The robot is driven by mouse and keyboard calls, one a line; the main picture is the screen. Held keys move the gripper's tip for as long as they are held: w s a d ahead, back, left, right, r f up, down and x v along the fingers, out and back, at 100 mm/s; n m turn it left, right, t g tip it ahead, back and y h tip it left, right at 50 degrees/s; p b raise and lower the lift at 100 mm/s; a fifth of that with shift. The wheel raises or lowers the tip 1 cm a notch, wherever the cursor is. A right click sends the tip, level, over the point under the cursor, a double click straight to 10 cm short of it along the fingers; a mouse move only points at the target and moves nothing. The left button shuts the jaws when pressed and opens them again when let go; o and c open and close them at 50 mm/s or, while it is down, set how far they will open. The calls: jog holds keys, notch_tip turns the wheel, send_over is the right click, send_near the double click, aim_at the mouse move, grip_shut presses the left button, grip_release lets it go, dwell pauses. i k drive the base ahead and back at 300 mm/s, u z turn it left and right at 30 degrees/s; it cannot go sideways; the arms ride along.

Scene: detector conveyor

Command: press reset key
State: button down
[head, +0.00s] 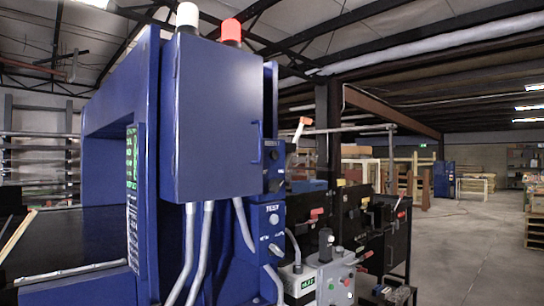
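No part marked as a reset key can be read. A blue control box (267,228) labelled TEST is on the right side of the blue detector frame, with a pale round button (273,218) and a light-coloured switch lower down (275,248). Above it is a smaller dark-blue box (272,160) with a label too small to read. A grey box (325,280) with a green label, a black knob and red-tipped parts stands at the lower right. My gripper is not in view.
A large blue cabinet (213,120) with white and red lamps on top hangs on the blue arch (120,75). A dark conveyor belt (65,240) passes through at left. Dark machinery (370,230) stands right of the boxes. The concrete floor (460,250) at far right is open.

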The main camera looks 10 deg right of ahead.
aim_at(274, 154)
jog(key=u, duration=0.55)
jog(key=k, duration=1.35)
jog(key=u, duration=0.8)
jog(key=i, duration=0.5)
jog(key=u, duration=0.6)
jog(key=i, duration=1.25)
jog(key=z, duration=1.1)
jog(key=i, duration=0.9)
jog(key=z, duration=1)
